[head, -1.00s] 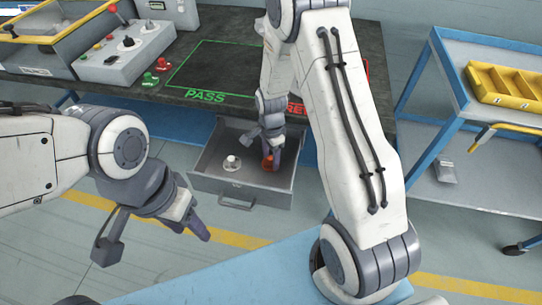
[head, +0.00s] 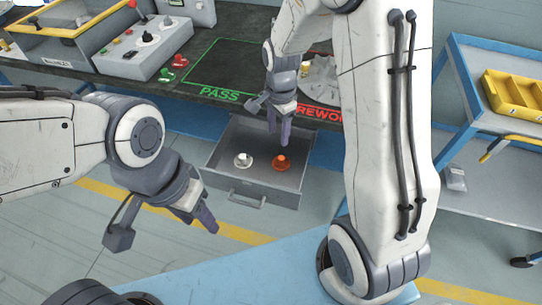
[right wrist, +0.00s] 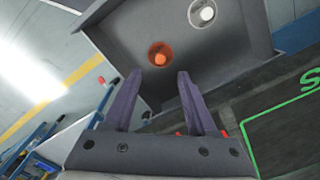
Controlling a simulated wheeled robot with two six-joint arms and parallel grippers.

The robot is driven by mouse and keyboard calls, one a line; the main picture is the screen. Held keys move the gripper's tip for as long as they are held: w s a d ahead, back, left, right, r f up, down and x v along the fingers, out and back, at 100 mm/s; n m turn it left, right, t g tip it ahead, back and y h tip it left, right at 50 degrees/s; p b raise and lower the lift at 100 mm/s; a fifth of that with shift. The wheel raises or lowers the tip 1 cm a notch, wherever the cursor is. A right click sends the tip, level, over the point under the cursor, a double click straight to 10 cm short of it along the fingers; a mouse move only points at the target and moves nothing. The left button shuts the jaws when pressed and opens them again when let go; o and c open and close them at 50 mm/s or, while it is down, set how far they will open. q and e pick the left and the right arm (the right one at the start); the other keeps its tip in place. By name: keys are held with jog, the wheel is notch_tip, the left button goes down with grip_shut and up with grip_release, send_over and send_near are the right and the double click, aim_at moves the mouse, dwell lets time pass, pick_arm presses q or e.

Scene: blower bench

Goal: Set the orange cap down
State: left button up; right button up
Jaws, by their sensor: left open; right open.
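The orange cap (head: 282,162) sits in the open grey drawer (head: 225,182), to the right of a white cap (head: 243,160). In the right wrist view the orange cap (right wrist: 160,54) lies on the drawer floor, beyond and between my fingertips. My right gripper (head: 279,128) is open and empty above the orange cap, apart from it. Its two purple fingers (right wrist: 157,84) frame nothing. My left gripper (head: 165,235) is open and empty over the floor at the left, away from the drawer.
The dark bench top carries a green PASS outline (head: 220,95) and a red REWORK marking (head: 318,113). A grey control box (head: 145,48) stands at the back left. A blue cart with a yellow bin (head: 515,95) is at the right.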

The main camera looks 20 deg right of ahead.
jog(key=s+a+r+n, duration=0.8)
jog(key=s+a+n, duration=0.3)
jog(key=s+a+r+n+y, duration=0.1)
jog(key=s+r+n, duration=0.1)
jog(key=s+n, duration=0.8)
jog(key=shift+s+a+n, duration=0.35)
jog(key=shift+s+n, duration=0.05)
jog(key=shift+s, duration=0.8)
notch_tip(320, 180, up, 11)
jog(key=p, duration=1.1)
jog(key=shift+c, duration=0.4)
